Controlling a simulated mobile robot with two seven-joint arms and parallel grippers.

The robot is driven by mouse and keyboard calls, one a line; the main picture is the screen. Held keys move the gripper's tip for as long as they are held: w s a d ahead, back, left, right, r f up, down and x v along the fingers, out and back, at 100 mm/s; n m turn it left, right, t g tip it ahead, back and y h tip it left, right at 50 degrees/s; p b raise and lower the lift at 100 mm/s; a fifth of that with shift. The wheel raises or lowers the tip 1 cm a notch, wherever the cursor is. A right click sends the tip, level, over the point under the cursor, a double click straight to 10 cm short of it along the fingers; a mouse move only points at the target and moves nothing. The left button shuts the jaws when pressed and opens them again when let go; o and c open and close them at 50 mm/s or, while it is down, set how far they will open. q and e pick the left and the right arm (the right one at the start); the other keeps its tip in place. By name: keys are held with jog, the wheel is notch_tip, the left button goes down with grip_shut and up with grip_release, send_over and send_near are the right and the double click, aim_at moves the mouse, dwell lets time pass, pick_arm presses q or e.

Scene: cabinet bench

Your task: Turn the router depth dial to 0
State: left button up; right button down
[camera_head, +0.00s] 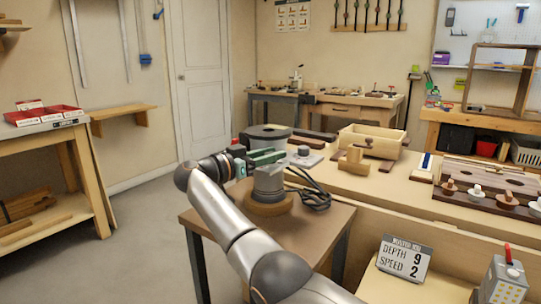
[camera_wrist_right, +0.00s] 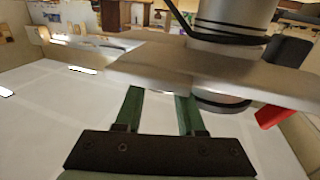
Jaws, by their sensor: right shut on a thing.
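The router (camera_head: 268,182) is a grey cylindrical body upright on a round wooden base, on a small wooden table. My right gripper (camera_head: 276,156), with green fingers, reaches across the top of the router and is shut on a part there, which I take to be the depth dial. The dial's face and marks are hidden. In the right wrist view, the green fingers (camera_wrist_right: 160,100) run up to a grey part that hides their tips. My left gripper is not in view.
A black cable (camera_head: 314,193) lies coiled right of the router. The long bench (camera_head: 388,186) at right holds a wooden box (camera_head: 374,140) and several knobs.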

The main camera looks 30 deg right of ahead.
jog(key=shift+r, duration=0.2)
jog(key=c, duration=0.5)
grip_release()
jog(key=shift+f, duration=0.15)
jog(key=a, duration=0.4)
jog(key=s+a, duration=0.1)
jog(key=a, duration=0.3)
jog(key=a+p, duration=0.1)
jog(key=a, duration=0.3)
jog(key=shift+s+a, duration=0.2)
